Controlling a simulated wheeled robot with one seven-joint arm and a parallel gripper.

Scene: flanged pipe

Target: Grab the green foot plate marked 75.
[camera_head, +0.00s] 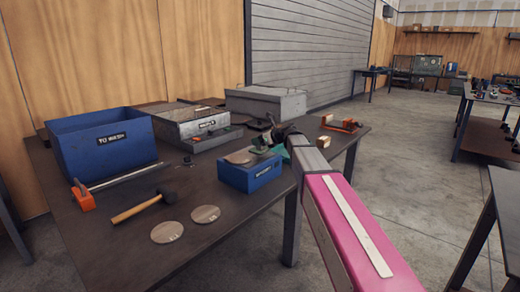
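A small green piece (262,149), which may be the foot plate, shows at the right end of the small blue box (250,178), just below my gripper. I cannot read a 75 on it at this size. My gripper (268,140) is small and dark in this view, at the end of my pink and grey arm, which reaches in from the lower right. It is over or against the green piece; I cannot tell whether it touches it. The fingers are too small and partly hidden to show whether they are open or shut.
A large blue bin (100,147) and a grey box (197,125) stand at the back of the dark table (120,222). A mallet (143,206), round discs (167,232), an orange-ended bar (120,180) and an orange clamp (341,125) lie around.

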